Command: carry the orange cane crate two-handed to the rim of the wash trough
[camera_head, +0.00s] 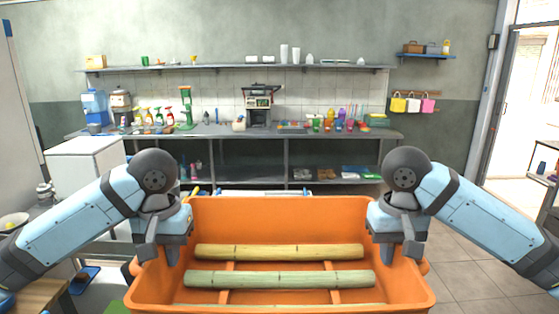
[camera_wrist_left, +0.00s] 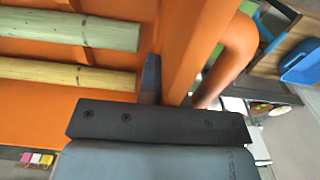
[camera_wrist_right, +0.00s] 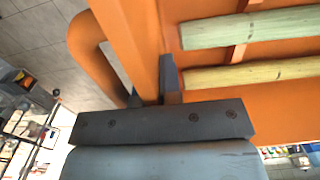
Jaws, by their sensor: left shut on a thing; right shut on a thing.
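The orange cane crate (camera_head: 282,210) is large in front of me in the head view, with several green-yellow cane pieces (camera_head: 279,251) lying across its inside. My left gripper (camera_head: 160,248) is shut on the crate's left side wall, one finger inside. My right gripper (camera_head: 401,247) is shut on the crate's right side wall. In the left wrist view the crate wall (camera_wrist_left: 190,50) passes between the fingers beside a looped handle. The right wrist view shows the same on the other wall (camera_wrist_right: 130,45). I cannot clearly make out the wash trough.
A grey counter (camera_head: 225,131) with bottles, cups and a press machine (camera_head: 258,106) runs along the back wall. A white cabinet (camera_head: 86,165) stands at left. Tiled floor (camera_head: 465,255) is open at right, near a doorway. A blue tray (camera_wrist_left: 300,62) shows in the left wrist view.

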